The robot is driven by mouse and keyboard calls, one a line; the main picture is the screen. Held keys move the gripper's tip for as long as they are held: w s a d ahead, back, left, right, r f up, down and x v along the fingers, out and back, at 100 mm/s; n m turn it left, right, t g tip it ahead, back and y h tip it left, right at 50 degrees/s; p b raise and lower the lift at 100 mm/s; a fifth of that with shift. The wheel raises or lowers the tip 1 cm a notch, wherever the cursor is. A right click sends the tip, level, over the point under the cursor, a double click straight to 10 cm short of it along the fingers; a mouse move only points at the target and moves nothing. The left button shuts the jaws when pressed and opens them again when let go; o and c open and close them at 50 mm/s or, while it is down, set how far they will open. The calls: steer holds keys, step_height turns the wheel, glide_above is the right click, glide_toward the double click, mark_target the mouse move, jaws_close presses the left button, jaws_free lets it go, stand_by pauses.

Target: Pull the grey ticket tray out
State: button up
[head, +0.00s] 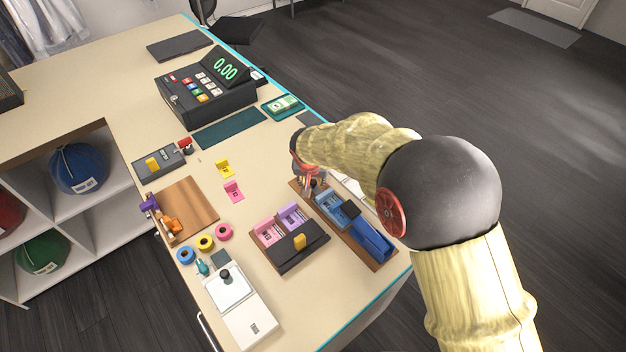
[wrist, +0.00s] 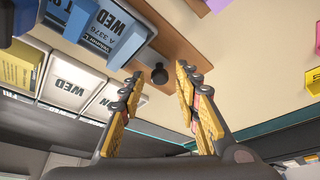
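My gripper (head: 309,183) is over the far end of a wooden board (head: 375,259) on the counter, partly hidden by my arm in the head view. In the wrist view its two fingers (wrist: 159,73) stand apart, with a small dark round knob (wrist: 160,75) between their tips; contact cannot be told. Beside it are a blue-grey ticket holder (wrist: 93,27) and white tickets marked WED (wrist: 70,87). The board also bears a blue tray (head: 372,240). A dark grey tray (head: 289,256) with pink and purple tickets and a yellow tab stands left of it. Which one is the grey ticket tray is unclear.
A cash register (head: 205,96) stands farther back. Tape rolls (head: 205,242), a white device (head: 240,305) and a wooden stand (head: 190,208) are to the left. Small yellow (head: 225,169) and pink (head: 234,190) cards lie nearby. The counter's teal edge (head: 372,305) is close on the right.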

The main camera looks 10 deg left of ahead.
jaws_close()
stand_by(0.7)
